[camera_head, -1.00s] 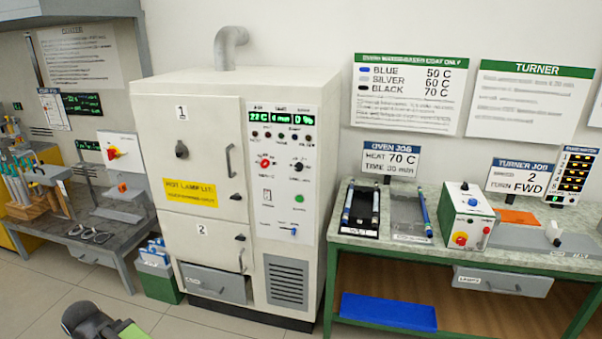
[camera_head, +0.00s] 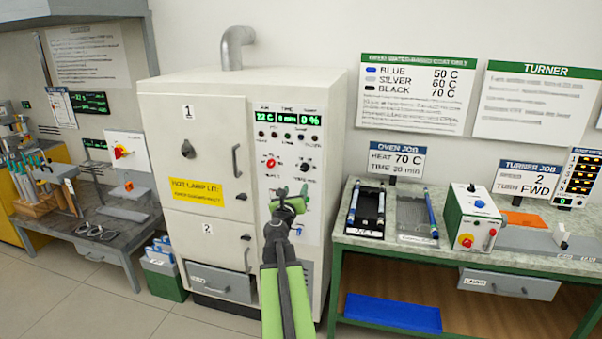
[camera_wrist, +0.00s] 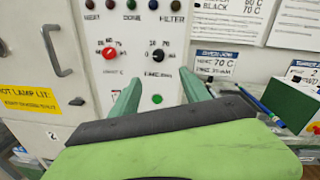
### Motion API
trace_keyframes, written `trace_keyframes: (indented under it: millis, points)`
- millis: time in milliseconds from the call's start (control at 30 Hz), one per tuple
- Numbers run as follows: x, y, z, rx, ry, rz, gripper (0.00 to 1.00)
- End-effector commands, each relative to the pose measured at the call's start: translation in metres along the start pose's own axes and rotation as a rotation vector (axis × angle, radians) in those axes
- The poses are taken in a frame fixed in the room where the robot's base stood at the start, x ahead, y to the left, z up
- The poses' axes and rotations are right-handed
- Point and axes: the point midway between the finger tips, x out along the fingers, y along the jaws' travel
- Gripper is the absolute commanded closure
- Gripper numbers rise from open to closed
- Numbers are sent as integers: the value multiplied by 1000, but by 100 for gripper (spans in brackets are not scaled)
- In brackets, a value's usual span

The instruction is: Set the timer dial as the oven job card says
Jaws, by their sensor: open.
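The oven (camera_head: 195,140) stands left of the bench, with a control panel on its right front. The panel has a red dial (camera_head: 270,163) and, to its right, a black dial (camera_head: 305,167). In the wrist view the red dial (camera_wrist: 109,53) and black dial (camera_wrist: 156,55) show above the fingers; their small labels are blurred. The display (camera_head: 288,117) reads 22 C, 0 min, 0 %. The oven job card (camera_head: 396,160) reads heat 70 C; its time figure is too blurred to be sure. My gripper (camera_head: 292,192) is open and empty before the panel, below the dials.
A green button (camera_wrist: 157,99) shows between my fingers in the wrist view. The oven door handle (camera_head: 237,161) sticks out left of the panel. The bench (camera_head: 350,222) at the right holds a rod tray (camera_head: 383,232) and a control box (camera_head: 472,217).

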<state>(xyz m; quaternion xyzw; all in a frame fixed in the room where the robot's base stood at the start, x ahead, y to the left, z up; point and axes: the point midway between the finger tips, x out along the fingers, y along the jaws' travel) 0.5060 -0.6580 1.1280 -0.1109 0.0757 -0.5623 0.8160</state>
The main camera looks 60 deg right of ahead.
Motion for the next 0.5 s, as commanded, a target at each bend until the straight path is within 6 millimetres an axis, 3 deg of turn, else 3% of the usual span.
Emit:
trace_keyframes:
  millis: [167,500]
  points:
    - [13,2,0,3,0,0,46]
    - [96,3,0,7,1,0,46]
